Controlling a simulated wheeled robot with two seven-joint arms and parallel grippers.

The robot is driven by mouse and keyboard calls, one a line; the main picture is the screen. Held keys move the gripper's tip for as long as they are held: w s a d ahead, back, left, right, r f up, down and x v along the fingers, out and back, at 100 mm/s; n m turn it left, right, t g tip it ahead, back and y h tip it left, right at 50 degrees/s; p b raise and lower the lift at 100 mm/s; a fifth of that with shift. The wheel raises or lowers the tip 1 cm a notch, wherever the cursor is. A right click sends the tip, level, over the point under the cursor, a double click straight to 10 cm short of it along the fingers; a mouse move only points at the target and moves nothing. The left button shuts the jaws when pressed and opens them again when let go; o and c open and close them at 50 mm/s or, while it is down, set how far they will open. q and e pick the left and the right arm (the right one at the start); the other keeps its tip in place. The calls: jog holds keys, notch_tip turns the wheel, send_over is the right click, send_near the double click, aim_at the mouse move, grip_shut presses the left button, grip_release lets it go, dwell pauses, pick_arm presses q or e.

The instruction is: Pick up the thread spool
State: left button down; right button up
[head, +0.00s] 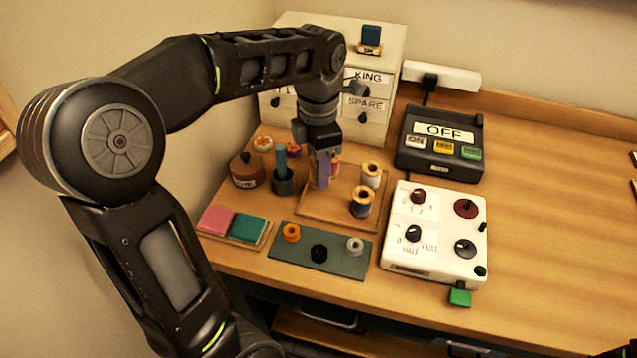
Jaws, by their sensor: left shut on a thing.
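A wooden tray (313,209) holds thread spools with pale wooden ends. One spool (371,175) stands upright towards the back right, and a spool with dark blue thread (361,203) stands upright at the front right. My left gripper (323,172) points down over the tray's back left part, left of these two spools. It is shut on a thread spool (336,158), which is mostly hidden by the fingers; only a bit of reddish and pale colour shows beside them. I cannot tell whether that spool is clear of the tray. My right gripper is not in view.
A dark cup (283,183) and a brown lidded pot (246,171) stand left of the tray. Pink and green pads (215,220), a green board with rings (330,257) and a white knob box (435,240) surround the front. A drawer cabinet (385,60) stands behind. The table's right is clear.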

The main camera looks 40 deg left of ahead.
pick_arm(q)
notch_tip(320, 180, up, 3)
jog(key=shift+f, duration=0.1)
dwell(1.8)
